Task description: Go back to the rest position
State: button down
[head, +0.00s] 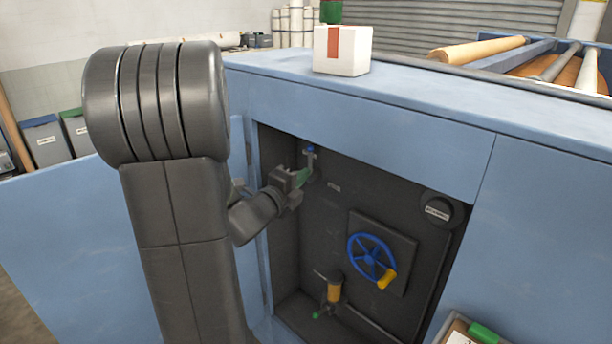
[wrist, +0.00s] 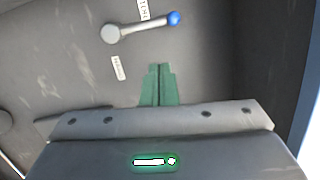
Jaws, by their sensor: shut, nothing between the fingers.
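My gripper (head: 304,176) is inside the recessed dark panel (head: 330,215) of the blue machine, near its upper left. Its green fingers also show in the wrist view (wrist: 159,70), pressed together with nothing between them. A short grey lever with a blue knob (wrist: 174,18) is mounted on the panel beyond the fingertips. In the wrist view the lever lies nearly level and apart from the fingers. In the head view its blue knob (head: 310,150) shows just above my gripper. My arm hides part of the panel's left edge.
A blue handwheel (head: 370,258) with a yellow handle, a black round knob (head: 441,209) and a yellow-bodied fitting (head: 334,290) sit on or near the panel. An open blue door (head: 70,240) stands left. A white box (head: 342,52) rests on top.

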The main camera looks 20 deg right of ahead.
jog(key=v, duration=0.6)
jog(key=shift+s+a, duration=0.2)
